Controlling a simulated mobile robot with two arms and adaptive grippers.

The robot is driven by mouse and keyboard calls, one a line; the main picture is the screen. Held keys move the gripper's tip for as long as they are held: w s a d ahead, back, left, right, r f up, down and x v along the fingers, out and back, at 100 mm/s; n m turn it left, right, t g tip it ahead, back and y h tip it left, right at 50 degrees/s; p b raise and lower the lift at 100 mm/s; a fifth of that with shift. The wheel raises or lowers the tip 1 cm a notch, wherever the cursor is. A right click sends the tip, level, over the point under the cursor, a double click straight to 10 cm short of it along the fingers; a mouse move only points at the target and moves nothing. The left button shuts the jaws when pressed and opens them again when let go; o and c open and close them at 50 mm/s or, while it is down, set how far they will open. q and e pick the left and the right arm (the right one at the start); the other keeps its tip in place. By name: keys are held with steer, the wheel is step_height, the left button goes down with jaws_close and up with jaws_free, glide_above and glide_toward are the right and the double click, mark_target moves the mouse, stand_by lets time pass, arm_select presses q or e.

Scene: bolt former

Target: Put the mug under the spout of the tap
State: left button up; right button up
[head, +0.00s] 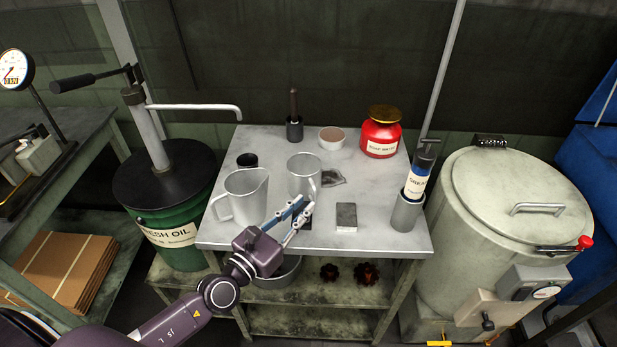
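A grey metal mug (303,172) stands upright near the middle of the table, behind my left gripper. A larger grey jug (245,198) with a handle on its left stands to its left. A pump on the green oil drum (172,238) has a pale horizontal spout (197,107) that bends down at its right end, above the table's back left corner. My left gripper (305,204) points up and right, its fingers apart, with the tips close to the mug's lower front; I cannot tell whether they touch it. My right gripper is out of view.
The table (375,230) also holds a red jar (380,134), a small bowl (331,138), a dark-handled tool (294,125), a grey block (346,217) and a grease tube in a metal holder (407,211). A large lidded vat (500,210) stands at the right.

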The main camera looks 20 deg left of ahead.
mark_target(314, 197)
arm_select(q)
steer(key=x, duration=0.3)
steer(key=shift+d+p, duration=0.1)
steer(key=shift+p, duration=0.3)
steer(key=x, duration=0.2)
steer(key=shift+w+d+f, duration=0.1)
steer(key=shift+w+f, duration=0.1)
steer(key=shift+w, duration=0.05)
jaws_close()
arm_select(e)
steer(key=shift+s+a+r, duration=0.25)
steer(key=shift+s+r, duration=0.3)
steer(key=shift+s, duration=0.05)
